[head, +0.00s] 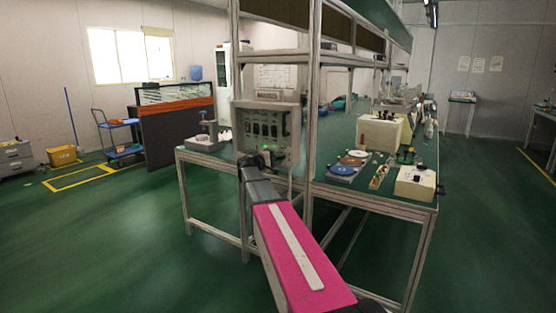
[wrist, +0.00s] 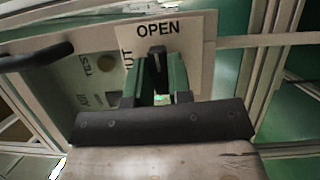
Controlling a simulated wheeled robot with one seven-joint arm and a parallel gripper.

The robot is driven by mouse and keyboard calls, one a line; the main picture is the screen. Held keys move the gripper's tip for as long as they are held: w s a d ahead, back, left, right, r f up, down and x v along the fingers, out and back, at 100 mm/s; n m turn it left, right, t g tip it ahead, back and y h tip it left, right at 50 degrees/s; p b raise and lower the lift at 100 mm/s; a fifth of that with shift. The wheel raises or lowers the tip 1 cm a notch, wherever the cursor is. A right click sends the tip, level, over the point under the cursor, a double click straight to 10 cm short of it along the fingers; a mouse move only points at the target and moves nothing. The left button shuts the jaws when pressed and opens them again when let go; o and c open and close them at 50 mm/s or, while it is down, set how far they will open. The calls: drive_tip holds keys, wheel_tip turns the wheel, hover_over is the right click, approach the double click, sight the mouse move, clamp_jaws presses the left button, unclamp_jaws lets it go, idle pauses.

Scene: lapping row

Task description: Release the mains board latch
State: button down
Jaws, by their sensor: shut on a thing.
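The mains board (head: 268,118) is a grey panel with several dark switches, fixed to the bench frame's upright in the head view. In the wrist view its pale face (wrist: 62,68) carries the words OPEN, TEST and a partly covered word ending in UT. My gripper (wrist: 160,70) is at the board just below the word OPEN. Its two green-sided fingers are shut on a small dark latch (wrist: 157,52), mostly hidden between them. In the head view my arm hides the board's lower left part, and the latch cannot be made out there.
A black bar handle (wrist: 35,57) sticks out at the left of the board. Metal frame posts (head: 314,110) stand close to its right. The green bench (head: 335,187) holds lapping discs and pale boxes (head: 415,183). Open floor (head: 110,235) lies to the left.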

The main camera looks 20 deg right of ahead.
drive_tip(key=shift+m, duration=0.5)
drive_tip(key=c, duration=1)
unclamp_jaws()
drive_tip(key=shift+c, duration=0.2)
drive_tip(key=v, duration=1)
drive_tip(key=shift+s+a, duration=0.2)
drive_tip(key=shift+a, duration=0.2)
drive_tip(key=shift+r, duration=0.1)
